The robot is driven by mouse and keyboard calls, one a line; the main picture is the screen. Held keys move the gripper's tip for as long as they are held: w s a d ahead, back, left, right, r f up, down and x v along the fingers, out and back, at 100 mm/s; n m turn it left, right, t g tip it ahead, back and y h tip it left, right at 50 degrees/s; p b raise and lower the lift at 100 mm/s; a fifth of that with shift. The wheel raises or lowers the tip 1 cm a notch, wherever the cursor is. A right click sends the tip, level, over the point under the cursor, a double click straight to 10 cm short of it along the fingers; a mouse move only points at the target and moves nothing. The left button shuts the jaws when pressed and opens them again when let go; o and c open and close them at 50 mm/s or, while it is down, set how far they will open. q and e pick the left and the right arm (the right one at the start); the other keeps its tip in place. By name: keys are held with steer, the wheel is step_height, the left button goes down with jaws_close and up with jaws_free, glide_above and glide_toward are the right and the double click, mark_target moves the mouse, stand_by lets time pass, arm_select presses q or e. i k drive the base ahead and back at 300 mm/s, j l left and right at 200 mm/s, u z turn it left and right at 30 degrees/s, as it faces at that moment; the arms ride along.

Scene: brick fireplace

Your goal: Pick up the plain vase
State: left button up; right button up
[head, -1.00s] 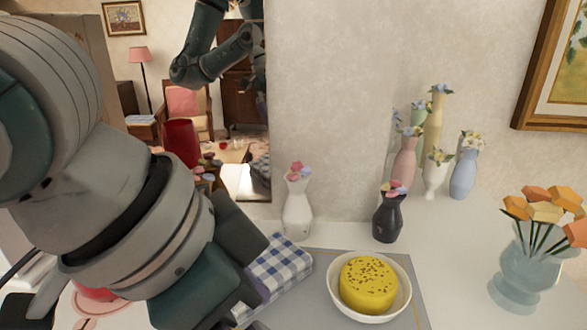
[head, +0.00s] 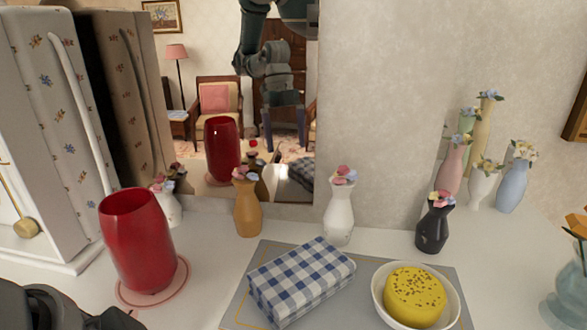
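The red vase (head: 141,245) stands upright on a round pink mat (head: 178,292) at the left of the white shelf in the head view. It is glossy, with no flowers and no pattern, so it looks like the plain vase. My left arm shows dark at the lower left corner, and part of its gripper (head: 112,319) shows at the bottom edge, in front of and below the vase. The fingertips are cut off there, and I see no contact with the vase. My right gripper is not in view.
Flowered vases stand behind: ochre (head: 247,207), white (head: 339,212), black (head: 433,228). A checked cloth (head: 302,280) and a bowl (head: 452,306) with a yellow cake lie on a grey mat (head: 366,318). A mirror (head: 222,100) reflects the red vase and a robot arm. A white flowered cabinet (head: 50,130) stands left.

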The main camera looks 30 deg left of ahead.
mark_target(136, 234)
steer(key=j+u, duration=0.15)
steer(key=u, duration=0.3)
steer(key=j+u, duration=0.15)
steer(key=u, duration=0.3)
steer(key=j+u, duration=0.15)
steer(key=u, duration=0.35)
steer(key=k+j, duration=0.35)
steer(key=j, duration=0.1)
